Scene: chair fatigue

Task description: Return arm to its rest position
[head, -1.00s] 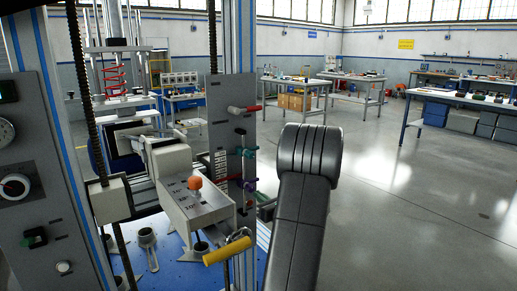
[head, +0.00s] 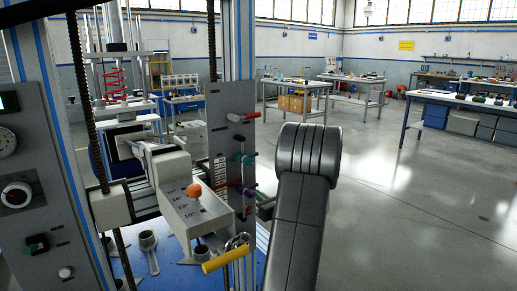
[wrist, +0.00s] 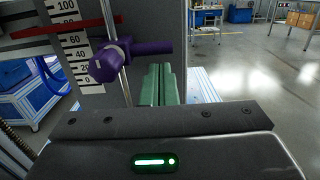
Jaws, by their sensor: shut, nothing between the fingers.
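My arm (head: 300,215) shows in the head view as a thick black link with a rounded, ribbed top, right of a test machine. My gripper is hidden there. In the wrist view, my gripper (wrist: 158,72) shows as two green fingers side by side, closed together and empty, beyond the dark wrist housing. A purple clamp knob (wrist: 118,60) on a metal rod is just left of the fingers. It appears apart from them, though the depth gap is hard to judge.
The machine carries an orange knob (head: 194,190), a yellow handle (head: 226,253) and a red-tipped lever (head: 243,117) close left of my arm. A scale plate (wrist: 76,50) stands left in the wrist view. Open floor (head: 400,215) lies right, with workbenches (head: 460,98) farther back.

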